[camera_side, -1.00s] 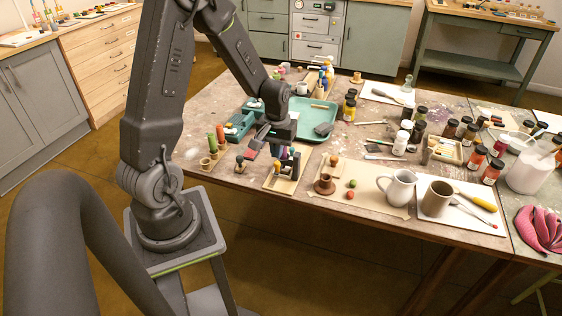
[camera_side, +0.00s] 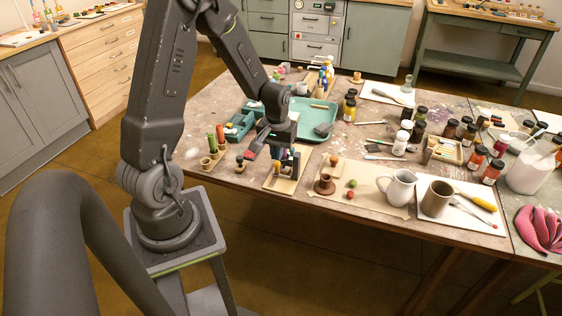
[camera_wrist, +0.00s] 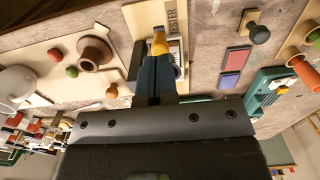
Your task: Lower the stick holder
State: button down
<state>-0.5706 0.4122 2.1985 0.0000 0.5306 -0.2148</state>
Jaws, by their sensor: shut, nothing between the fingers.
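A pale wooden board (camera_wrist: 144,15) lettered "TESTER" lies below my gripper in the wrist view. It also shows at the table's front edge in the side view (camera_side: 279,185). A small upright device with dark parts stands on it, largely hidden by my fingers. A yellow-orange knob (camera_wrist: 159,43) shows just beyond my fingertips in the wrist view. My gripper (camera_wrist: 156,62) is shut and empty, close to this knob; I cannot tell whether they touch. In the side view my gripper (camera_side: 289,153) is low over the board. I cannot clearly make out which part is the stick holder.
Right of the board in the side view are a brown pot (camera_side: 324,186), small red and green balls, a white jug (camera_side: 399,188) and a brown mug (camera_side: 436,199). Left are green and orange sticks (camera_side: 215,142) in holders. A teal tray (camera_side: 318,118) lies behind.

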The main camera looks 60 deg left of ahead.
jog(key=shift+f, duration=1.15)
jog(key=shift+r, duration=0.1)
jog(key=shift+r, duration=3.4)
jog(key=shift+d+r, duration=0.15)
jog(key=shift+r, duration=0.1)
jog(key=s+d+r+m+t, duration=0.3)
jog(key=d+r+m, duration=0.2)
jog(key=d+r, duration=0.65)
jog(key=s+d+r+m+t, duration=0.2)
jog(key=s+d+r+m, duration=0.2)
jog(key=s+d, duration=0.3)
jog(key=shift+s+d+r+t, duration=0.25)
jog(key=shift+s+r, duration=0.25)
jog(key=shift+r, duration=0.35)
